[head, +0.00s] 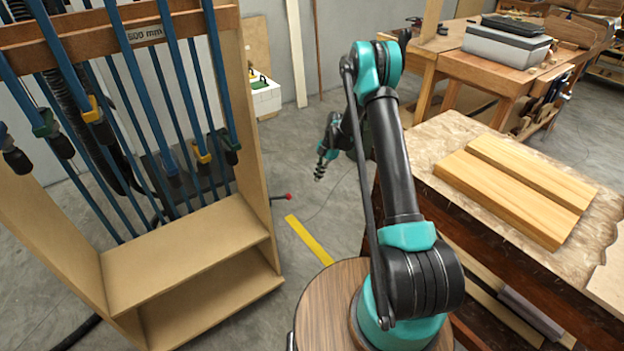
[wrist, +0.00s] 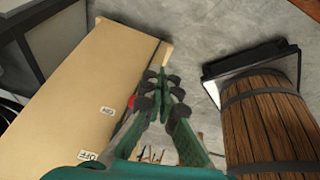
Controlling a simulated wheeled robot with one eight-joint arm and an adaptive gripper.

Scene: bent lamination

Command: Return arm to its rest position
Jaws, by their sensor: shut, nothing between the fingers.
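My arm rises from a round wooden base in the head view and bends at a teal elbow. My gripper (head: 321,172) hangs beyond the elbow, in the open space between the clamp rack and the workbench, pointing down. In the wrist view my gripper (wrist: 169,90) has its green and black fingers close together, with nothing held between them. It is clear of the things around it.
The clamp rack (head: 190,255) with blue bar clamps stands at the left. A workbench (head: 450,135) with wooden boards (head: 515,190) stands at the right. Yellow tape (head: 309,240) marks the floor. The wrist view shows a wooden barrel (wrist: 265,125) and a tan panel (wrist: 90,90).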

